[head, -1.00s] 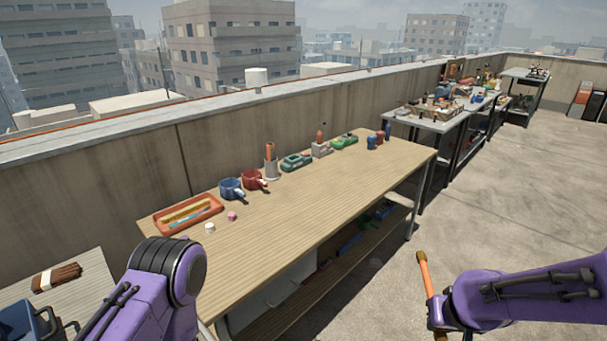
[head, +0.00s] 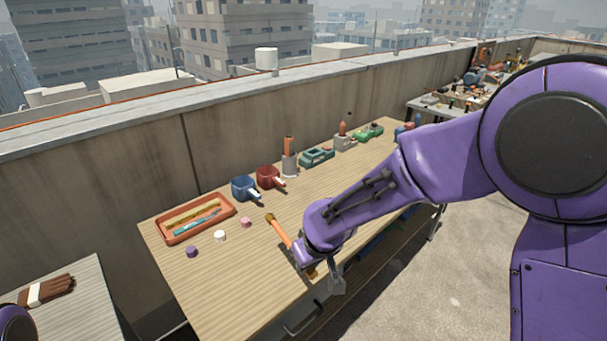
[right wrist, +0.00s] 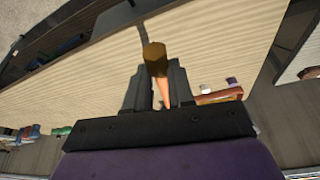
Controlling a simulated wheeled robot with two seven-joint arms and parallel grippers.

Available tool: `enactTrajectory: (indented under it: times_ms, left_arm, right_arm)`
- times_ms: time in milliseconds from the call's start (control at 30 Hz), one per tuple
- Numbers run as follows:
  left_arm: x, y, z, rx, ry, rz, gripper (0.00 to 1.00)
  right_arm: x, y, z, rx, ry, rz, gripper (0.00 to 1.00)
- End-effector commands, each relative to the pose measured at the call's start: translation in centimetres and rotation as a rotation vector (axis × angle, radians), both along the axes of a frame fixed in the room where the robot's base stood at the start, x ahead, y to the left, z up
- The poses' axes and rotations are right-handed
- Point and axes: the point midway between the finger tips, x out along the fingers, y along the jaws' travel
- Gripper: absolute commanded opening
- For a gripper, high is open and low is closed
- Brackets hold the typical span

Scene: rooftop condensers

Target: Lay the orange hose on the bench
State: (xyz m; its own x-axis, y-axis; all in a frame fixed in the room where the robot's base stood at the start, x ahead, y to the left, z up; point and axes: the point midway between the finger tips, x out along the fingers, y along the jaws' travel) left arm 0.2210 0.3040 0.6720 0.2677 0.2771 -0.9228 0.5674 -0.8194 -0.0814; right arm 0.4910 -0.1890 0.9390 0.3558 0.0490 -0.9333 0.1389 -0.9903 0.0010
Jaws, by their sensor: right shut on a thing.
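The orange hose (head: 281,232) is a short, straight, thin piece with brass-coloured ends. My right gripper (right wrist: 158,88) is shut on it, over the near part of the wooden bench (head: 205,290). In the head view my right wrist hides the fingers and part of the hose. In the right wrist view the hose's brass end (right wrist: 155,58) stands out between the fingers, with a dark shadow on the bench beside it. I cannot tell whether the hose touches the bench top. My left gripper is out of view.
More tools line the back edge. The bench's front left is clear.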

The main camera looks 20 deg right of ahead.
Motion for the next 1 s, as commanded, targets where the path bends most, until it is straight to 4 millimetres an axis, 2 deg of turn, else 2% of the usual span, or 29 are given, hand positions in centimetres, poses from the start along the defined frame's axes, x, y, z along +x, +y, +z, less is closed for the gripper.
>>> enactTrajectory:
  times_ms: [33,100,233,367,467,633,700,800,1000]
  left_arm:
    - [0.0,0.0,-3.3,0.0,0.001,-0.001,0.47]
    - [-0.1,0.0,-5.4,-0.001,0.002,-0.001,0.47]
    - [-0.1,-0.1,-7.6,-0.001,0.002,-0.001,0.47]
    - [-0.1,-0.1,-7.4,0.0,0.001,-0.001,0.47]
    - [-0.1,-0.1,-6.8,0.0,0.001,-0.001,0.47]
    - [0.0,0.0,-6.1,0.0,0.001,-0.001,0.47]
    - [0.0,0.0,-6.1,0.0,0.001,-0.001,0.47]
    - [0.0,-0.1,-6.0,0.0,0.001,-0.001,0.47]
    - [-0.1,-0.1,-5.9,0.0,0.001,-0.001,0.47]
  right_arm:
    - [0.8,0.3,-2.1,0.017,0.005,0.101,0.0]
    - [1.6,0.4,-2.5,0.021,0.005,0.275,0.0]
    - [2.8,-0.1,-2.1,0.019,-0.014,0.523,0.0]
    - [4.1,-1.2,-2.0,0.014,-0.023,0.613,0.0]
    - [6.2,-2.9,-3.0,0.012,-0.021,0.613,0.0]
    - [10.0,-6.2,-5.2,0.012,-0.021,0.609,0.0]
    - [11.0,-7.1,-7.1,0.012,-0.018,0.61,0.0]
    - [12.3,-8.2,-9.1,0.011,-0.02,0.611,0.0]
    - [13.7,-9.3,-11.3,0.01,-0.02,0.611,0.0]
